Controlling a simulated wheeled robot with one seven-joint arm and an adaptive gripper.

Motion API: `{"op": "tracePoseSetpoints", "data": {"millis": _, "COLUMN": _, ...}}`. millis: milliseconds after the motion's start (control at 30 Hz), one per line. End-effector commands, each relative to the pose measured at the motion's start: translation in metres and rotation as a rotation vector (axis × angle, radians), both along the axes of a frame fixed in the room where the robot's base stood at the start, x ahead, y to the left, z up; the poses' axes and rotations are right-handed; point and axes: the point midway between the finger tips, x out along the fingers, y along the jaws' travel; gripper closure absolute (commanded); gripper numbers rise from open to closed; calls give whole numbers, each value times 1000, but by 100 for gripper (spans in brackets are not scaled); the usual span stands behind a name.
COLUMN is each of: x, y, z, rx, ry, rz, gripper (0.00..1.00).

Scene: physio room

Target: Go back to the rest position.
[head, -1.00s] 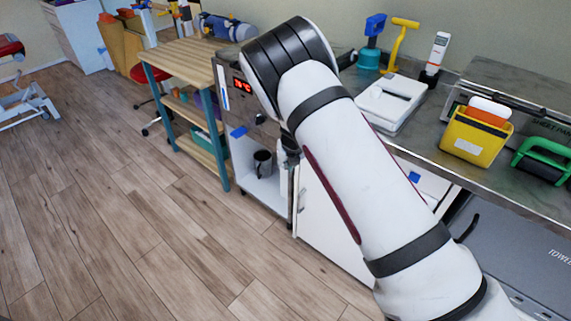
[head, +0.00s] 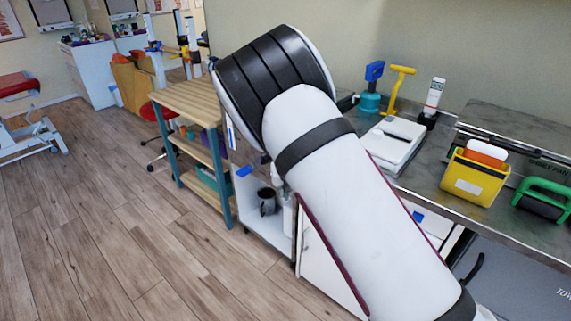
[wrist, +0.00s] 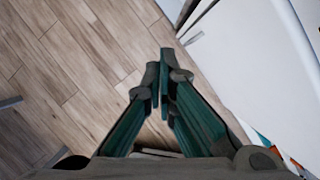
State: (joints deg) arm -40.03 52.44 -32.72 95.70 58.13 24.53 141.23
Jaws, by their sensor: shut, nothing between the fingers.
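My gripper (wrist: 162,85) shows in the wrist view with its two teal fingers together and nothing between them. It points down over the wooden floor (wrist: 75,60), beside a white surface (wrist: 255,65) at the right. In the head view my white and black arm fills the middle and hides part of the counter and the cabinet behind it. The gripper itself is hidden in the head view.
A counter (head: 447,150) at right holds a yellow box (head: 470,180), a green-handled roller (head: 540,198) and a white device (head: 391,145). A grey mug (head: 267,201) sits in an open cabinet. A wooden shelf table (head: 196,97) stands left. The floor (head: 110,220) at left is clear.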

Motion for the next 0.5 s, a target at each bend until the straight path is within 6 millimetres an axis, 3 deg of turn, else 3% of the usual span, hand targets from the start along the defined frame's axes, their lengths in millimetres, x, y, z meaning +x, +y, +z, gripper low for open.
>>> {"op": "tracePoseSetpoints", "data": {"millis": 167, "x": -4, "y": -5, "z": 16, "rx": -1, "ry": 1, "rz": 43, "gripper": 100}}
{"op": "tracePoseSetpoints", "data": {"millis": 267, "x": -15, "y": -11, "z": 46, "rx": -5, "ry": 2, "rz": 146, "gripper": 100}}
{"op": "tracePoseSetpoints", "data": {"millis": 500, "x": -67, "y": -37, "z": 144, "rx": -46, "ry": -31, "rz": 561, "gripper": 100}}
